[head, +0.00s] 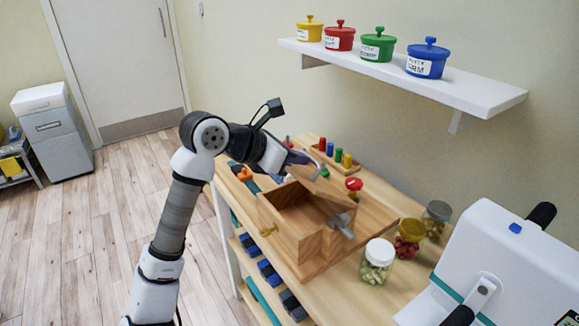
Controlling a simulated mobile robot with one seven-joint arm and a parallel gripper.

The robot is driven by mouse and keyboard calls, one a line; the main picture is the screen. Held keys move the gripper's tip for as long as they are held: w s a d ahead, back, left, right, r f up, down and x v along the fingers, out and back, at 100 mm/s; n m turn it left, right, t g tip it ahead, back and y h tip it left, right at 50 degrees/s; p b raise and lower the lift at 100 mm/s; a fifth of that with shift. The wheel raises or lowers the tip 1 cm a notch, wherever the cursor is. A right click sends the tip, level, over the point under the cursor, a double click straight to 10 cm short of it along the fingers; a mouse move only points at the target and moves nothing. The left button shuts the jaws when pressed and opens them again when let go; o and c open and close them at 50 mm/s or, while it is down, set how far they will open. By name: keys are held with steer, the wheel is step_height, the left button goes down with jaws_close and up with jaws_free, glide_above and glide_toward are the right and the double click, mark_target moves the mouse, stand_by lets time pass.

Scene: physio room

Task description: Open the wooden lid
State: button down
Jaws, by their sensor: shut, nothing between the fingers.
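A wooden box (309,246) stands on the wooden table, with part of its inside showing from above. A slanted wooden panel (325,190) rises at its back; it looks like the lid standing tilted, but its hinge and exact angle are hard to tell. My gripper (312,168) is shut and empty, just above and behind the panel's top edge. I cannot tell whether it touches the panel.
A peg rack (332,158) with coloured pegs is at the back of the table. Several jars, including a white-lidded one (377,262), stand to the right, beside a white machine (505,265). A wall shelf (400,80) holds coloured pots.

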steer(key=w+d+r+y, duration=0.1)
steer(key=w+d+r+g+y+p, duration=0.1)
steer(key=d+r+g+y, duration=0.1)
steer(key=d, duration=0.1)
steer(key=shift+w, duration=0.4)
steer(key=w+d+g+y+p, duration=0.1)
steer(key=w+d+y+p, duration=0.1)
steer(key=w+d, duration=0.4)
steer(key=shift+d+g+y+p, duration=0.4)
steer(key=shift+d+p, duration=0.4)
steer(key=shift+d, duration=0.8)
steer(key=shift+w+f, duration=0.1)
